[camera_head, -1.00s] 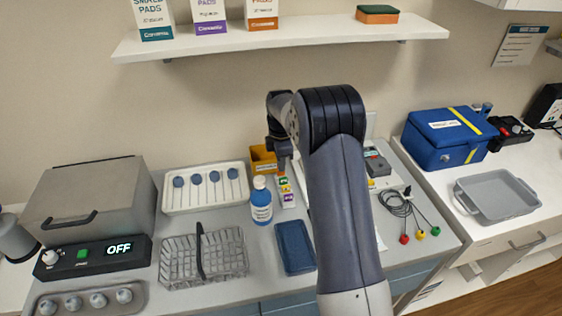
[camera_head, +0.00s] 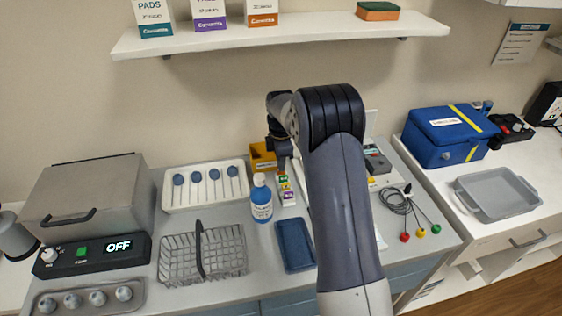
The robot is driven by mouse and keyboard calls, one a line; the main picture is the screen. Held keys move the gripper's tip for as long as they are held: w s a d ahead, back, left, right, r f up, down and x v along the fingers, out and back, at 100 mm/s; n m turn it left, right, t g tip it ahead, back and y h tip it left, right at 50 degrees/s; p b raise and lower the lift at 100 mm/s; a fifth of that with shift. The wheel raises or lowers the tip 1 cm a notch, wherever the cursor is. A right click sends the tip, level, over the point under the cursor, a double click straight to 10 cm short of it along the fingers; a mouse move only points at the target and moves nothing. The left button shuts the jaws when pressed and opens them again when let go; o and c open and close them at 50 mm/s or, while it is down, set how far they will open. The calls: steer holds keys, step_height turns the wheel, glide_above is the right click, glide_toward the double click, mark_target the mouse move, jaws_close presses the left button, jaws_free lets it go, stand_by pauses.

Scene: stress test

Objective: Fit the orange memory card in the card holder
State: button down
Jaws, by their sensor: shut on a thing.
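The card holder (camera_head: 289,200) is a narrow pale strip on the counter, just right of the blue-labelled bottle. It bears small coloured pieces in a row: green at the far end, yellow-orange in the middle, purple nearest. My gripper (camera_head: 283,164) is small and partly hidden behind my own arm. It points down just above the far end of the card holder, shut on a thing. The orange memory card cannot be made out clearly between the fingers, and I cannot tell whether it touches the holder.
A blue bottle (camera_head: 261,200) stands close left of the holder. A yellow-orange bin (camera_head: 262,158) is behind it, and a dark blue tray (camera_head: 295,246) lies in front. A wire basket (camera_head: 222,258) is at left. Cables (camera_head: 397,203) lie at right.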

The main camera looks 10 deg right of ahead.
steer(key=shift+f+b, duration=0.3)
steer(key=shift+f, duration=0.2)
stand_by(0.7)
steer(key=c, duration=1.8)
jaws_free()
steer(key=shift+r, duration=0.1)
steer(key=shift+r+p, duration=1.45)
steer(key=shift+r, duration=0.45)
